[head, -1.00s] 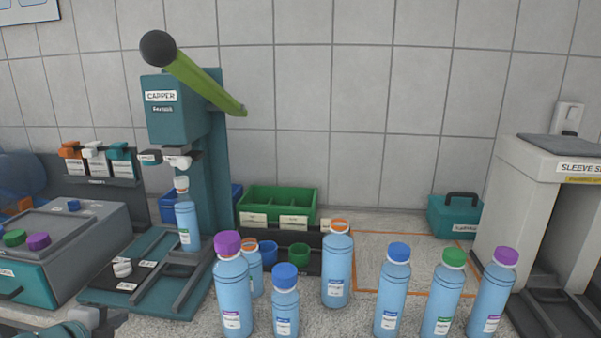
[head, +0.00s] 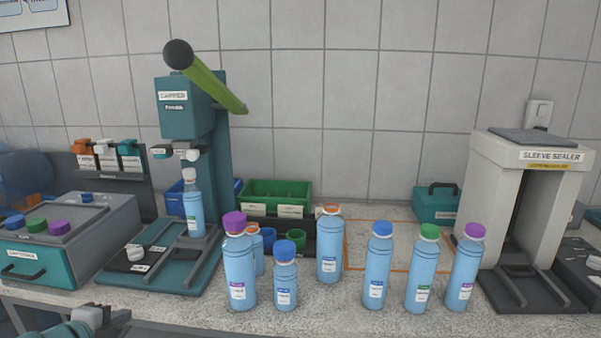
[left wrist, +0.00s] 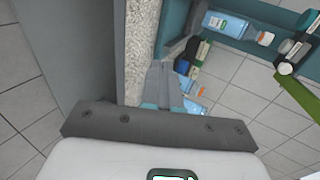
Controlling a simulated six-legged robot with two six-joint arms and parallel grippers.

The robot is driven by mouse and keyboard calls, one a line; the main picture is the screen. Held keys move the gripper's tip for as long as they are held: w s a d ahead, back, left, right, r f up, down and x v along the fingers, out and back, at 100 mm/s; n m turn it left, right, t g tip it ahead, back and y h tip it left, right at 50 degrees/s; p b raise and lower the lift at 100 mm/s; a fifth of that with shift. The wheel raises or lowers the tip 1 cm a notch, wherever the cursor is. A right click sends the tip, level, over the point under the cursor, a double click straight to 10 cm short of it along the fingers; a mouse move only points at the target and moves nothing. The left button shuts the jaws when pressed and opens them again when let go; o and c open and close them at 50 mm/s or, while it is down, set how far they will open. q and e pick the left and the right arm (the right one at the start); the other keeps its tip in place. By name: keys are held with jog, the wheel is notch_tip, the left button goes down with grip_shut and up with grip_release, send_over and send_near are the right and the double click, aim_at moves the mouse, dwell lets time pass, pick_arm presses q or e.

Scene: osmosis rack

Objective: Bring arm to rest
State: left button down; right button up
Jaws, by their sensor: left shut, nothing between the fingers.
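My left gripper (head: 120,318) shows at the lower left edge of the head view, in front of the bench's front edge, mostly cut off by the frame. In the left wrist view its fingers (left wrist: 162,78) are together with nothing between them. No thing touches them in these views. My right gripper is in neither view.
The teal capper (head: 185,105) has a raised green lever and a bottle (head: 194,212) under its head. Several capped blue bottles (head: 238,272) stand along the bench front. A cap box (head: 60,255) is at left and the sleeve sealer (head: 488,185) at right.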

pick_arm(q)
jog(key=s+d+f+n+g+h+p, duration=0.1)
jog(key=s+d+f+n+g+h, duration=0.2)
jog(key=d+f, duration=0.75)
jog(key=s+d+f+n+g+h+p, duration=0.1)
jog(key=s+d+f+n+g+p, duration=0.15)
jog(key=s+d+f, duration=0.6)
jog(key=s+d+f+n+g, duration=0.3)
jog(key=s+d+f+n, duration=0.1)
jog(key=s+n, duration=0.4)
jog(key=s+d+f+n+g+y, duration=0.1)
jog(key=s+d+f+n+g, duration=0.2)
jog(key=s+f+n, duration=0.3)
jog(key=s+n, duration=0.2)
jog(key=shift+s+d, duration=0.35)
